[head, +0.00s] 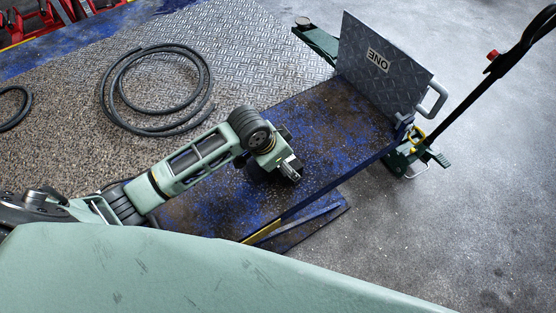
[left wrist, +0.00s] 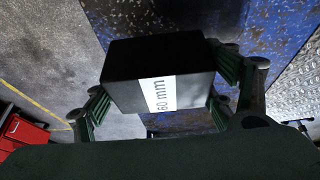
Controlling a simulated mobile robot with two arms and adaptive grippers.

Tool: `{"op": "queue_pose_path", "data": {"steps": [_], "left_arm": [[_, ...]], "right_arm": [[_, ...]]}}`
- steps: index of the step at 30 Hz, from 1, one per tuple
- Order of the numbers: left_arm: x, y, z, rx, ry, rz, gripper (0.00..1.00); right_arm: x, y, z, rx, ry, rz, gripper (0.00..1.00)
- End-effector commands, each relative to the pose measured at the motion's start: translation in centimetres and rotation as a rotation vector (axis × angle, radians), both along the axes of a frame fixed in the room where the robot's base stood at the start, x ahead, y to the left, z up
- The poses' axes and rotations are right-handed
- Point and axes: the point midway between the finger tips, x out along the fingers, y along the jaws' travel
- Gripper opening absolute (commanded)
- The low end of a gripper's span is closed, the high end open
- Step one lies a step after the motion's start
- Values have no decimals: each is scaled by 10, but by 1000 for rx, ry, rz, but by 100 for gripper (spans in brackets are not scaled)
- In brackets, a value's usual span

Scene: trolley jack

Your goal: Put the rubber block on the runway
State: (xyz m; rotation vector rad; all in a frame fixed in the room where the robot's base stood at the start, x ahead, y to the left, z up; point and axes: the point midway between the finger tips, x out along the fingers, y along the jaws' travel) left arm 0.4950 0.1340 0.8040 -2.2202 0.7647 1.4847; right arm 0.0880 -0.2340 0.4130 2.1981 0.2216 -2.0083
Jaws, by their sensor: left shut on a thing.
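The rubber block (left wrist: 130,78) is black with a white "60 mm" label and fills the middle of the left wrist view. My left gripper (left wrist: 165,95) is shut on it, with green ribbed fingers on two sides. In the head view my left gripper (head: 291,171) is over the worn blue runway (head: 340,115), and the block is mostly hidden there by the gripper. The runway also shows behind the block in the left wrist view (left wrist: 275,25). I cannot tell the height of the block above the surface. My right gripper is not in view.
A tread-plate ramp flap (head: 385,70) marked "ONE" stands up at the runway's far end. A green trolley jack (head: 405,160) with a long black handle (head: 470,85) is beside it. A coiled black hose (head: 110,85) lies on the metal floor plate at left. Grey floor at right is clear.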

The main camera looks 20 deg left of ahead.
Motion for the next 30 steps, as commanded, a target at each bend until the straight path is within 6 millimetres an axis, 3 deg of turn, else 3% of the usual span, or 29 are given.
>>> {"op": "queue_pose_path", "data": {"steps": [6,18,29,30], "left_arm": [[20,18,-14,-3,-3,1,34],[21,19,-55,-3,-2,0,34],[21,20,-59,-2,-3,0,34],[20,20,-61,-1,-1,0,79]], "right_arm": [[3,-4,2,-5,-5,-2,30],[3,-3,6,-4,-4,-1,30],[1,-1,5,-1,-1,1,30],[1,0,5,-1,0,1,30]]}}
